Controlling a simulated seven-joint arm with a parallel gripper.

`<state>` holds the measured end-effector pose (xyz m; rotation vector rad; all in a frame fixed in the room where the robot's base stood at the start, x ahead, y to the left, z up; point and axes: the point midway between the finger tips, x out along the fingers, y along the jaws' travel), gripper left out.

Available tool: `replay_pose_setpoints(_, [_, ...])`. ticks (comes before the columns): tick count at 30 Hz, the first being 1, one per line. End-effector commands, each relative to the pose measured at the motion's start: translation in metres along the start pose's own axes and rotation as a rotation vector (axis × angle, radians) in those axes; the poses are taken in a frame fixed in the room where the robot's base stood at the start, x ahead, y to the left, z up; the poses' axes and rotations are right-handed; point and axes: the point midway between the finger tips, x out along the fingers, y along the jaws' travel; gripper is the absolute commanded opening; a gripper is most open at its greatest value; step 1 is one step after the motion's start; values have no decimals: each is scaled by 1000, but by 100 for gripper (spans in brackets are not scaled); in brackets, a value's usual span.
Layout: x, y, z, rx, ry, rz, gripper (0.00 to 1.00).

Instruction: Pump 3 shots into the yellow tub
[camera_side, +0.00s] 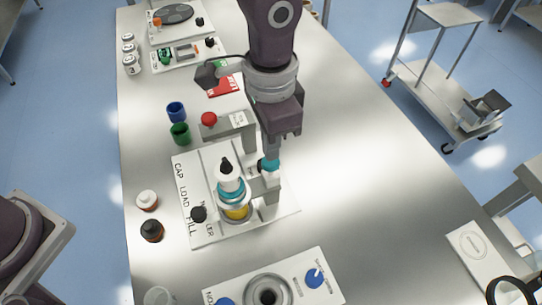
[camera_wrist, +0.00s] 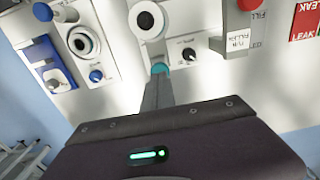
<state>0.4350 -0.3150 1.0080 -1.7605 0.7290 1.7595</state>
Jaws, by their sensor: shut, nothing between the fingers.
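The yellow tub (camera_side: 236,213) stands on a white plate (camera_side: 191,226), under a white dispenser (camera_side: 229,178) with a teal ring and a black tip; the dispenser hides its upper part. A grey post beside it carries a teal button (camera_side: 268,164), which also shows in the wrist view (camera_wrist: 160,68). My gripper (camera_side: 271,152) is shut and empty, pointing down with its fingertips at the teal button; I cannot tell whether they press it. In the wrist view my gripper (camera_wrist: 158,85) partly covers the button. The tub's contents are hidden.
A red button (camera_side: 209,119) on a grey housing stands behind. Blue (camera_side: 176,111) and green (camera_side: 180,133) cups and small bottles (camera_side: 147,200) line the left side. A station with blue knobs (camera_side: 314,278) is in front.

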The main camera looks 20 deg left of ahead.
Motion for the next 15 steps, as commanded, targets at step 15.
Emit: replay_pose_setpoints(15, [16,0,0,0,-2,0,0])
